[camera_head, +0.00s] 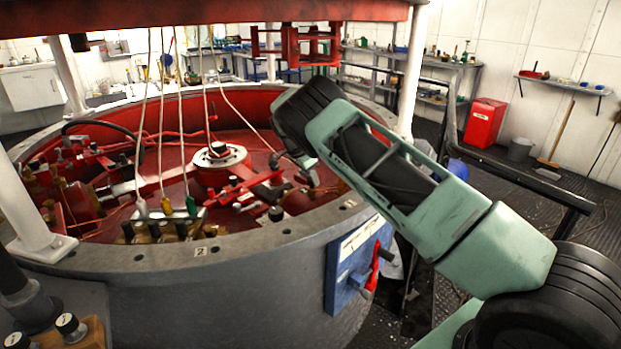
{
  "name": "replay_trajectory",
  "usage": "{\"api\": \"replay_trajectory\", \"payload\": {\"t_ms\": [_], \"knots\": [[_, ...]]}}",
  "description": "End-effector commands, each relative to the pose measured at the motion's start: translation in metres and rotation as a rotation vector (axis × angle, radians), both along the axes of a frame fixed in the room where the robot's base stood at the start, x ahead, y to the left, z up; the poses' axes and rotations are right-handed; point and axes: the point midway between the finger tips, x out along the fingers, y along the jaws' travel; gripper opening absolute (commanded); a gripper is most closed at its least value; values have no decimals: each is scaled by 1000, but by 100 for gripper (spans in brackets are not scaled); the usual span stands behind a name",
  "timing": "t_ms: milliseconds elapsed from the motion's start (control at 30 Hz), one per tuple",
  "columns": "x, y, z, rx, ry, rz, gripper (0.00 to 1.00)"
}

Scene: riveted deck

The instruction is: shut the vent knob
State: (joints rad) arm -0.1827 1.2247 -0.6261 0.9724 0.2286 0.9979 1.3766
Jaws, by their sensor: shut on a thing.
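My gripper (294,168) is at the end of the green and black arm, reaching down over the red interior of the round grey tank (205,290). Its grey fingers are closed low among the fittings, just right of the central hub (219,157). They are shut on the vent knob, which is mostly hidden by the fingers and wrist. I cannot tell how far the knob is turned. A separate small fitting with a dark cap (277,213) stands nearer the tank rim, apart from the fingers.
Several cables hang into the tank's left side, with coloured connectors, one green (191,206). A blue panel with a red lever (371,267) is on the outer wall. White posts (412,75) stand around the rim. A red bin (485,123) stands at the far right.

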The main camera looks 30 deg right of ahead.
Motion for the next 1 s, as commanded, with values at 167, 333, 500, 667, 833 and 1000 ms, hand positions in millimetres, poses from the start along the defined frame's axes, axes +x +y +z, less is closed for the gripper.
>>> {"api": "replay_trajectory", "payload": {"t_ms": [167,333,500,667,833,1000], "knots": [[0,0,-1,2,0,-6,9],[0,0,-1,2,0,-5,9],[0,0,-1,2,-1,-5,54],[0,0,0,1,-1,-4,54],[0,2,5,1,-2,-4,54],[1,13,28,1,-5,-1,54]]}}
